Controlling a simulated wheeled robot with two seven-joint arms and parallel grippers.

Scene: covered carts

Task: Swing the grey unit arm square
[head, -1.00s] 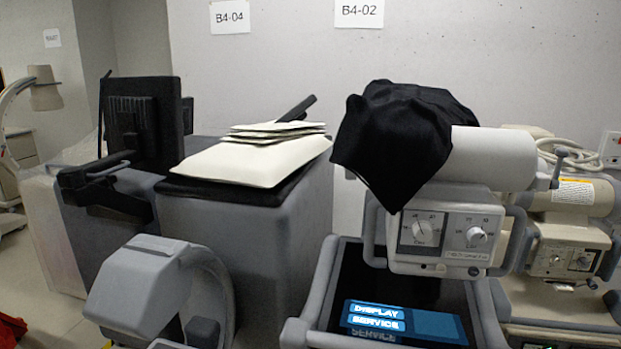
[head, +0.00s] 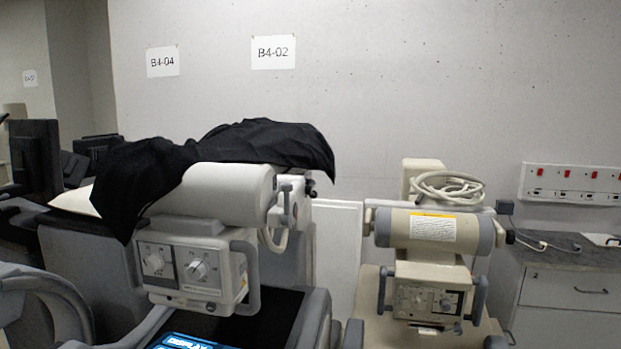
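The grey-white unit (head: 196,265) stands left of centre in the head view, with a control panel carrying two dials. Its thick cylindrical arm (head: 222,189) lies across the top, angled to the picture. A black cloth (head: 150,180) drapes over the arm's left end and runs back behind it. A lit blue display (head: 185,341) shows at the bottom edge, partly cut off. Neither of my grippers is in view.
A beige unit (head: 428,275) with a coiled cable stands close on the right. A white cabinet (head: 570,300) and a socket strip (head: 572,184) are at far right. A dark monitor (head: 36,160) is at far left. Wall signs read B4-04 (head: 162,61) and B4-02 (head: 273,52).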

